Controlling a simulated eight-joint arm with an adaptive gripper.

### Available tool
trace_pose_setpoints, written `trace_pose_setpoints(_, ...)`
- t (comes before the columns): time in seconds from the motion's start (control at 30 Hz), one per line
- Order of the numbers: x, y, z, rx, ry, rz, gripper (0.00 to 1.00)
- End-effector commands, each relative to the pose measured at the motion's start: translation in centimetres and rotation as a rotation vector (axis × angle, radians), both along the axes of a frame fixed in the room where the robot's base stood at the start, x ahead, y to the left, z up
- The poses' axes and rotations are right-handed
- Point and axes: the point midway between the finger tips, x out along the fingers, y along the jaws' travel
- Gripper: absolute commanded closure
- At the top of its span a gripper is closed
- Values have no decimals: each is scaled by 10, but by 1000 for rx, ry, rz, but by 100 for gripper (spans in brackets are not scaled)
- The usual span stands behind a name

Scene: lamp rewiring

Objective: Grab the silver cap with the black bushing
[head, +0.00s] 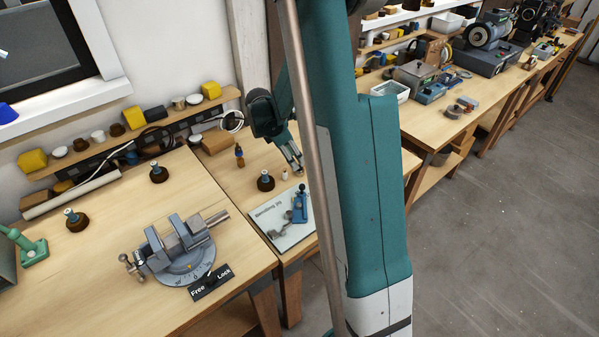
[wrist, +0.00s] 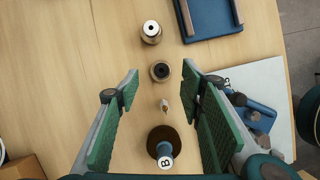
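In the wrist view, a small round cap with a dark, black-looking centre (wrist: 161,71) stands on the wooden bench between my fingertips, seen from above. A second round cap (wrist: 151,32), with a pale top and a small dark hole, stands beyond it. I cannot tell for sure which metal each is. My gripper (wrist: 162,80) is open above the bench, with green pads on both sides and nothing held. In the head view my gripper (head: 293,160) points down over the bench; the caps are hidden there by my arm.
A brown round base with a blue top marked B (wrist: 163,145) and a small pale piece (wrist: 165,107) lie between the fingers, nearer the wrist. A blue tray (wrist: 212,20) and white board (wrist: 270,80) are to the right. A vise (head: 180,250) stands at left.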

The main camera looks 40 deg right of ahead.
Motion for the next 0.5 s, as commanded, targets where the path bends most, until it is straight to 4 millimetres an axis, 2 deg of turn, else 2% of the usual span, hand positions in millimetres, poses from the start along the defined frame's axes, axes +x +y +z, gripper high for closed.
trace_pose_setpoints(0.2, -1, -5, -12, 0, 0, -1, 62)
trace_pose_setpoints(0.5, -2, -5, -13, 0, 0, -1, 62)
